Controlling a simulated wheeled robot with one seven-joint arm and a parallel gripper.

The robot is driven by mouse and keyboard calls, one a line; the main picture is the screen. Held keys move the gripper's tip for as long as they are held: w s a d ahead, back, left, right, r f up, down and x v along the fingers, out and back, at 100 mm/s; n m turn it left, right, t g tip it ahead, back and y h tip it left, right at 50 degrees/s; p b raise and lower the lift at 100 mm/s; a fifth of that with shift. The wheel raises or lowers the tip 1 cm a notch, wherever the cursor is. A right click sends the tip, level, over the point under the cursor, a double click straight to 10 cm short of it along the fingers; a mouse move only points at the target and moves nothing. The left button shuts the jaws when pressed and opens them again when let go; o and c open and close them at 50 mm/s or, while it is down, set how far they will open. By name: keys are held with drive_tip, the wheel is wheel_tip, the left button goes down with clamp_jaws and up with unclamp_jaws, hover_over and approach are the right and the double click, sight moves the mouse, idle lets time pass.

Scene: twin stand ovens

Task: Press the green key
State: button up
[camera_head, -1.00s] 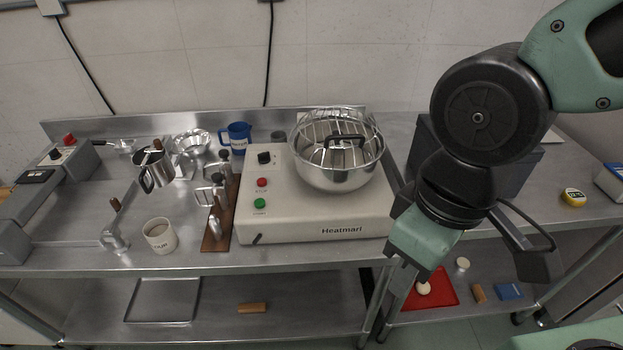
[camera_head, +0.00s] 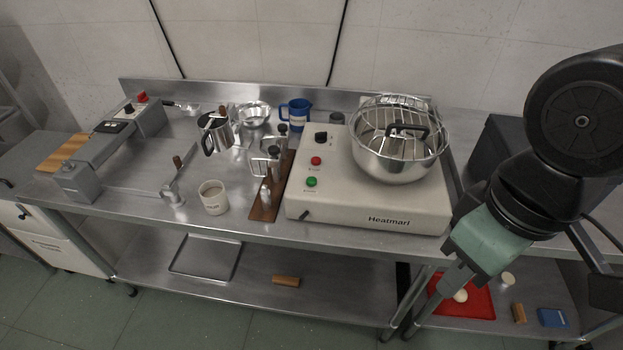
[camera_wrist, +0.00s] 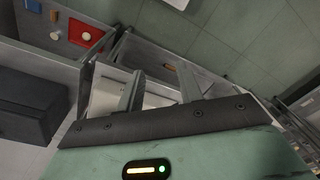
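The green key (camera_head: 312,182) sits on the left face of the cream Heatmari machine (camera_head: 368,215), below a red key (camera_head: 316,161) and a black knob (camera_head: 321,137). My gripper (camera_head: 450,278) is to the right of the machine, low in front of the counter edge, pointing down and apart from the key. In the wrist view my gripper (camera_wrist: 162,92) shows two fingers spread apart with nothing between them. The green key does not show in the wrist view.
A steel bowl with a wire guard (camera_head: 398,155) sits on the machine. Left of it are a wooden stand with steel handles (camera_head: 263,211), a white cup (camera_head: 213,197) and a blue jug (camera_head: 296,114). A red tray (camera_head: 478,304) lies on the lower shelf.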

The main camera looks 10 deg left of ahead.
clamp_jaws()
idle(1.5)
